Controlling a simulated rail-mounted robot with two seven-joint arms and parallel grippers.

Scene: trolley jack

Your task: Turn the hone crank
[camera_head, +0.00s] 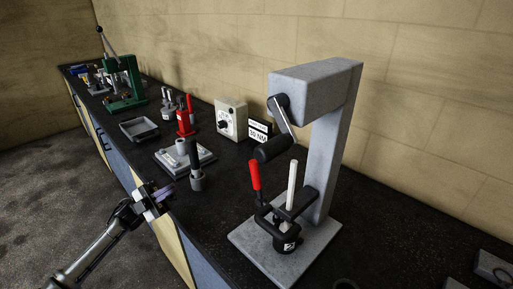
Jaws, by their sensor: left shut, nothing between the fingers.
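The grey hone stand (330,150) stands upright on a flat base plate at the right of the bench. A red-handled clamp (255,177) and a white upright rod (291,184) stand below, over a dark cylinder (287,238). My left gripper (163,194) is at the bench's front edge, left of the stand and well apart from the crank. It is shut and empty. My right gripper is not in view.
A grey plate fixture (186,158) and a dark upright cylinder (195,165) stand between my left gripper and the stand. A white dial box (231,118), a red tool (184,117), a grey tray (139,129) and a green press (125,82) stand farther back. Bench front right is mostly clear.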

